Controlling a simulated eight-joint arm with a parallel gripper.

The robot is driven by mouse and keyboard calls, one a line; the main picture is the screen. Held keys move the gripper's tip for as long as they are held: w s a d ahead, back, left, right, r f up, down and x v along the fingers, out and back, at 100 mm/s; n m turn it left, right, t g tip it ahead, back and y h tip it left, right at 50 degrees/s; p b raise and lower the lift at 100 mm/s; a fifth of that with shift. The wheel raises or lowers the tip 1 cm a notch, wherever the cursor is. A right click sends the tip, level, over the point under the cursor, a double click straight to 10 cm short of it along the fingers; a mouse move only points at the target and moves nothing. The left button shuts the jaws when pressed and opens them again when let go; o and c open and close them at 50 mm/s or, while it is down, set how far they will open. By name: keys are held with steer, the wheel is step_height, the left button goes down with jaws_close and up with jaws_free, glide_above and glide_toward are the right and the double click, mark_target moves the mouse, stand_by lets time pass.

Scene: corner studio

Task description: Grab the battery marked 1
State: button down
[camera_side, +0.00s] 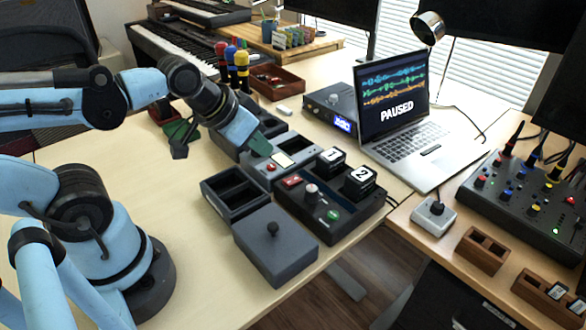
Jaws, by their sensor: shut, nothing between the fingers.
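The battery marked 1 (331,158) is a dark block with a white top bearing the numeral. It stands at the back of a black charger-like unit (318,226). The battery marked 2 (360,177) stands just to its right and nearer the camera, in the same unit. My gripper (260,146) has a dark green tip and is shut and empty. Whether the tip touches that device I cannot tell.
An open dark box (234,198) and a lidded grey box (274,250) with a knob stand on the left and in front of the unit. A laptop (415,142) reading PAUSED stands behind right. A mixer (520,205) is at the far right. The table's left part is clear.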

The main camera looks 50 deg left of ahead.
steer(key=c, duration=0.6)
jaws_free()
steer(key=shift+o, duration=0.2)
step_height(320, 180, up, 3)
steer(key=g, duration=0.7)
glide_above(332, 154)
step_height(332, 154, down, 11)
steer(key=shift+f, duration=0.1)
